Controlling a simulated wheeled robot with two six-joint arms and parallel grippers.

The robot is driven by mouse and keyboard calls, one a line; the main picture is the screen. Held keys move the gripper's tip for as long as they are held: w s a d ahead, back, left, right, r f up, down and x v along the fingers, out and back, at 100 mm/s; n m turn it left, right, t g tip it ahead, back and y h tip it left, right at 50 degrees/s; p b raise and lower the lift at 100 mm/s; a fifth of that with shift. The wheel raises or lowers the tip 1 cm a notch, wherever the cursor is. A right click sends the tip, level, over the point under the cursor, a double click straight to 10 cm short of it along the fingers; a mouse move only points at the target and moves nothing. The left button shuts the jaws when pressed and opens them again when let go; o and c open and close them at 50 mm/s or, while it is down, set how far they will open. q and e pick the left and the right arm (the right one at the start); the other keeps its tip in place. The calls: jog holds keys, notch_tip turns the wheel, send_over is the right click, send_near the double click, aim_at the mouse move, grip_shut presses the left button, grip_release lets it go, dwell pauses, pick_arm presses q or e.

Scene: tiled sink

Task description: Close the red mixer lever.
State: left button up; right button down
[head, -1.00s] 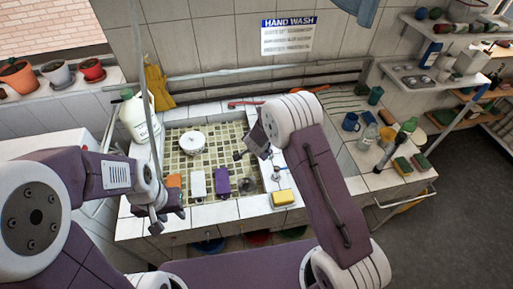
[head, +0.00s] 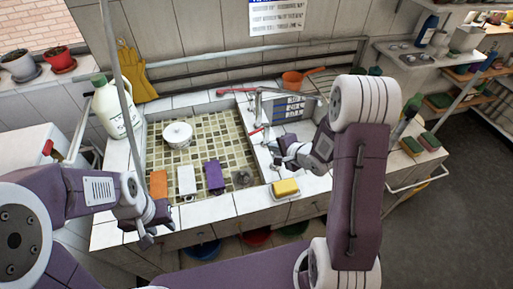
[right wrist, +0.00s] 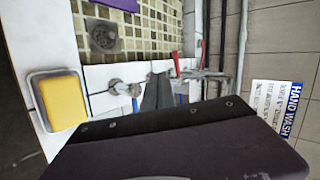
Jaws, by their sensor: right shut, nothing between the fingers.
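A long red lever (head: 236,91) lies along the back rim of the sink, beside the grey metal tap (head: 258,108). A smaller red piece (head: 256,131) shows lower, by the tap; I cannot tell which of the two is the mixer lever. In the right wrist view one red strip (right wrist: 176,63) stands just beyond my fingers. My right gripper (head: 276,150) is shut and empty over the tiled counter right of the basin, apart from both red parts. It also shows in the right wrist view (right wrist: 158,92). My left gripper (head: 147,238) hangs at the sink's front left; its jaws are unclear.
A yellow sponge (head: 285,187) sits in a dish at the front right. A white jug (head: 112,108) stands at left. An orange pan (head: 293,79) and a wall pipe (head: 220,69) are behind.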

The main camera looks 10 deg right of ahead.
jog(key=d, duration=0.1)
pick_arm(q)
jog(key=shift+s+r+p, duration=0.1)
jog(key=shift+r+p, duration=0.2)
jog(key=shift+p, duration=0.3)
pick_arm(e)
send_near(259, 130)
jog(key=w+a+f, duration=0.3)
jog(key=f, duration=0.2)
jog(key=shift+w+f, duration=0.15)
jog(key=shift+w, duration=0.15)
pick_arm(q)
jog(key=shift+d, duration=0.1)
pick_arm(e)
jog(key=shift+a, duration=0.15)
